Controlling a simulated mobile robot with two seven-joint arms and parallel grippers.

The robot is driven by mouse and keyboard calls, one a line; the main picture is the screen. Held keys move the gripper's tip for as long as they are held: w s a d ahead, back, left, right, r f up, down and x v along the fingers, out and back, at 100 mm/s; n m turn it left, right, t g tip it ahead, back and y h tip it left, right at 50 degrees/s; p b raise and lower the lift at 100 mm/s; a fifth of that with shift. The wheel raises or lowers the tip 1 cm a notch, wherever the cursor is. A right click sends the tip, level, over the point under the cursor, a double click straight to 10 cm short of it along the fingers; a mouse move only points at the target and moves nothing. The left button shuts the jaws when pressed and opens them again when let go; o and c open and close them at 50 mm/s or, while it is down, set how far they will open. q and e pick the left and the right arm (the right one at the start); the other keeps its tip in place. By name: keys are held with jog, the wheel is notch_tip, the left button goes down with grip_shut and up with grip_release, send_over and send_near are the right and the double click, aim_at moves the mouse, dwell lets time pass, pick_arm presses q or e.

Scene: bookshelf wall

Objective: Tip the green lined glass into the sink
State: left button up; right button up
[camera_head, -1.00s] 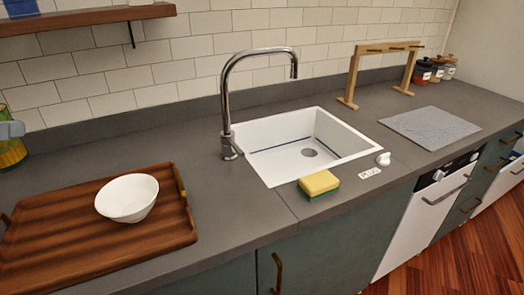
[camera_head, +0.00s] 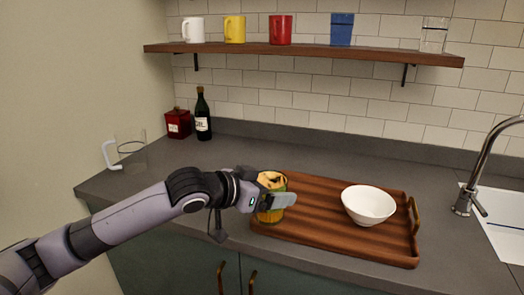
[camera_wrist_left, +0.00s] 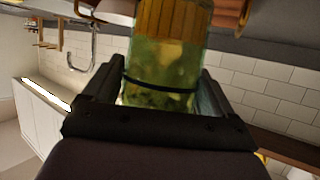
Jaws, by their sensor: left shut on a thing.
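The green lined glass (camera_head: 271,214) is in my left gripper (camera_head: 275,202), at the left end of the wooden tray in the head view. In the left wrist view the glass (camera_wrist_left: 160,75) sits between the two fingers, green-tinted with a dark band and something yellow-orange showing in it. My left gripper (camera_wrist_left: 155,95) is shut on it. I cannot tell how far it is above the tray. The white sink (camera_head: 506,222) shows only in part at the right edge, with its tap (camera_head: 484,170). My right gripper is not in view.
A wooden tray (camera_head: 330,228) with a white bowl (camera_head: 368,204) lies between glass and sink. A shelf (camera_head: 300,51) with several cups hangs above.

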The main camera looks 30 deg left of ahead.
pick_arm(q)
jog(key=s+d+f+n+y, duration=0.3)
jog(key=s+d+f+y, duration=0.1)
jog(key=s+d+f, duration=0.3)
jog(key=shift+s+d+f+n+t, duration=0.3)
jog(key=shift+s+f, duration=0.75)
jog(key=shift+s, duration=0.7)
